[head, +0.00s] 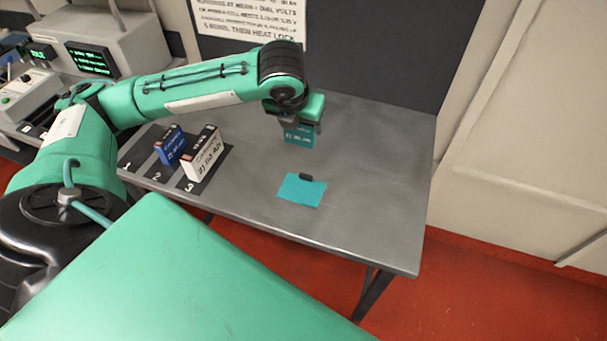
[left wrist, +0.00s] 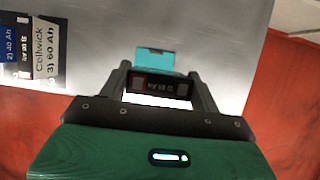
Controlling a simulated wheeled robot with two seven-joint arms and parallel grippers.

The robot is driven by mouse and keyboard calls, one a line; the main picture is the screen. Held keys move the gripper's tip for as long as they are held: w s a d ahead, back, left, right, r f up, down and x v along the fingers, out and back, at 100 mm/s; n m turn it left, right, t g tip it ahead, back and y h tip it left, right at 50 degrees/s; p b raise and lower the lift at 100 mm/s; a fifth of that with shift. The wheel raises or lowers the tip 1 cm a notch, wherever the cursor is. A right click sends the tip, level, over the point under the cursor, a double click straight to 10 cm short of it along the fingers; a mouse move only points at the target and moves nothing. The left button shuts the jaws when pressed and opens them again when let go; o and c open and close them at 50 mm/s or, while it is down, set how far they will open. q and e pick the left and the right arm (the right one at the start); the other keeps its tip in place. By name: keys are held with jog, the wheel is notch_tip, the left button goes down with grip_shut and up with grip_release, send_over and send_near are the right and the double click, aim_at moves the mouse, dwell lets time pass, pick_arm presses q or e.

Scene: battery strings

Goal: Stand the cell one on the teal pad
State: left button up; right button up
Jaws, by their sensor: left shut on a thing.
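Cell one, a teal box with "1)" on its face (head: 300,134), hangs upright below my left gripper (head: 303,119). The gripper is shut on its upper end. In the left wrist view its dark, labelled top (left wrist: 158,88) sits between the two fingers (left wrist: 160,92). The teal pad (head: 301,191) lies flat on the grey table, nearer to me than the cell in the head view. The pad also shows just beyond the cell in the left wrist view (left wrist: 155,59). The cell appears above the table; its exact height is hard to tell. My right gripper is not in view.
A blue cell (head: 169,147) and a white cell (head: 203,159) stand on a dark numbered strip at the table's left. The table (head: 375,170) is clear right of the pad. A wall stands behind.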

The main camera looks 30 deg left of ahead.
pick_arm(q)
notch_tip(320, 180, down, 20)
jog(key=p, duration=0.3)
jog(key=shift+r, duration=0.1)
jog(key=o, duration=1.2)
jog(key=shift+c, duration=0.2)
jog(key=b+v, duration=0.1)
jog(key=v, duration=1.1)
jog(key=shift+b, duration=0.4)
jog(key=shift+s, duration=0.1)
